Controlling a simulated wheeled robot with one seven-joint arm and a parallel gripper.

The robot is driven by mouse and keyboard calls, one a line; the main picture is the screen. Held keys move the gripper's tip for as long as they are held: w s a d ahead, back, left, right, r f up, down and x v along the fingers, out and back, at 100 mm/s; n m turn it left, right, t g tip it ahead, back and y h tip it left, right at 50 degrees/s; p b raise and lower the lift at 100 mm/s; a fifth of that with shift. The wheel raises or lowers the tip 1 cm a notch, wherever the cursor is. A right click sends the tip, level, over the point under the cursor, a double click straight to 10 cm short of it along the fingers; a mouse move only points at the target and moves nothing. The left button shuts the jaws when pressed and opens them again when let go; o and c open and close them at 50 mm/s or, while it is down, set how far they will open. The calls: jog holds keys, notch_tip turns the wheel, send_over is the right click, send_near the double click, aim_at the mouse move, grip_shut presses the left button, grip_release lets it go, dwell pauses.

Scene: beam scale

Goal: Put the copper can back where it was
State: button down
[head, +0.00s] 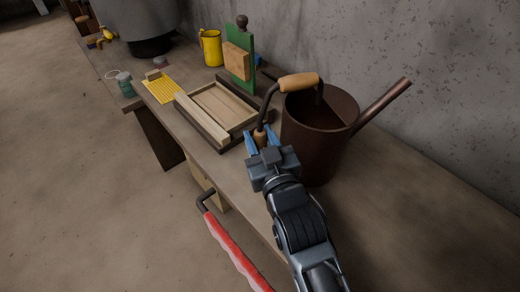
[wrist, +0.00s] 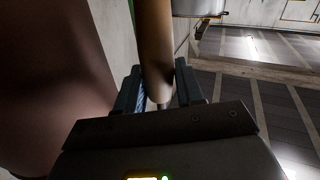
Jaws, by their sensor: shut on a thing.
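The copper can (head: 318,135) is a dark brown watering can at the right of the bench in the head view. It looks upright, with its spout (head: 385,106) pointing up and right. Its curved handle has a tan wooden grip (head: 298,82) on top. My gripper (head: 262,142) is shut on the lower tan part of the handle, at the can's left side. In the wrist view, the tan handle (wrist: 155,50) runs between both fingers, and the can's brown wall (wrist: 45,85) fills the left. Whether the can's base touches the bench I cannot tell.
A wooden tray-like frame (head: 188,109) lies left of the can on the bench (head: 430,215). A red-handled tool (head: 235,252) shows below the bench's front edge.

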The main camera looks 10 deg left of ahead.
jog(key=shift+f, duration=1.9)
jog(key=c, duration=0.7)
grip_release()
jog(key=shift+f, duration=0.15)
jog(key=shift+s, duration=0.1)
jog(key=b+v, duration=0.1)
jog(key=v, duration=1)
jog(key=shift+s+d+b, duration=0.2)
jog(key=shift+s+b, duration=0.1)
jog(key=shift+s, duration=0.05)
